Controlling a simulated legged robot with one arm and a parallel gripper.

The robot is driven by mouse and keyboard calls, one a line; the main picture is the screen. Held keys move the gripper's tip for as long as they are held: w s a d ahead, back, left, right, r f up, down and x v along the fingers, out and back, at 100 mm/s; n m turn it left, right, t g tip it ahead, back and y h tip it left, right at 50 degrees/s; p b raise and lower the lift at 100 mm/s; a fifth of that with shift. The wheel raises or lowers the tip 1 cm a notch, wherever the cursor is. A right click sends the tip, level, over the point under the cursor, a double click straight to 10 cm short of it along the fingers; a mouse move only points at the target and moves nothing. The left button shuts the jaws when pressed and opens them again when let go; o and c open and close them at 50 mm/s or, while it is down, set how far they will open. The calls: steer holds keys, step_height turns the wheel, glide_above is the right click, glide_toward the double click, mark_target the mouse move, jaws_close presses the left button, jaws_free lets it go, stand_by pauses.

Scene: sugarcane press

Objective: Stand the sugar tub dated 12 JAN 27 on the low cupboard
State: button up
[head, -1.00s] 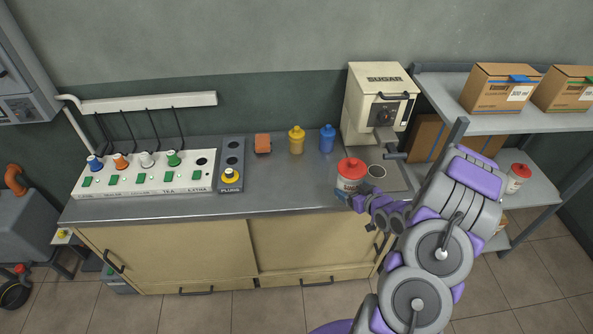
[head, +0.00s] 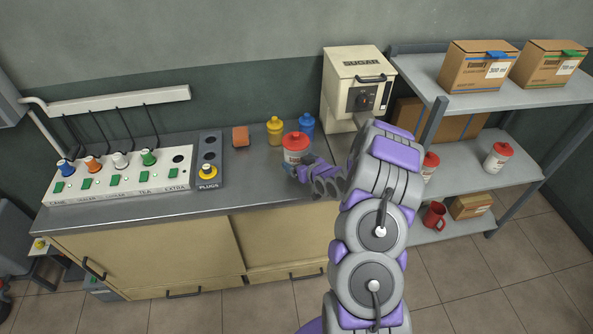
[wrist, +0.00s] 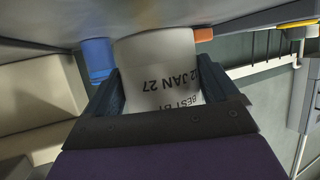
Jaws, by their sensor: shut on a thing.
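The sugar tub (head: 296,155) is white with a red lid. In the wrist view its label (wrist: 165,85) reads 12 JAN 27, upside down. My gripper (head: 302,171) is shut on it, with one finger on each side of its body in the wrist view (wrist: 160,92). The tub is upright over the steel worktop, in front of the yellow and blue bottles. I cannot tell whether its base touches the worktop. The low cupboard (head: 150,250) has cream sliding doors below that worktop.
Yellow (head: 275,131) and blue (head: 306,125) bottles stand behind the tub. A socket panel (head: 120,178) fills the worktop's left. The sugar machine (head: 357,85) stands at its right. Right of my arm, a shelf rack (head: 460,165) holds other red-lidded tubs (head: 498,157), boxes and a red mug (head: 434,215).

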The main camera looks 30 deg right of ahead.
steer(key=shift+w, duration=0.15)
steer(key=shift+d+f, duration=0.1)
steer(key=shift+f, duration=0.15)
steer(key=shift+a+f+b, duration=0.25)
steer(key=shift+f+b, duration=0.05)
steer(key=shift+f, duration=0.25)
steer(key=shift+a+f+b, duration=0.2)
steer(key=shift+f+b, duration=0.05)
steer(key=shift+f, duration=0.3)
steer(key=shift+a+f, duration=0.3)
steer(key=shift+d, duration=0.15)
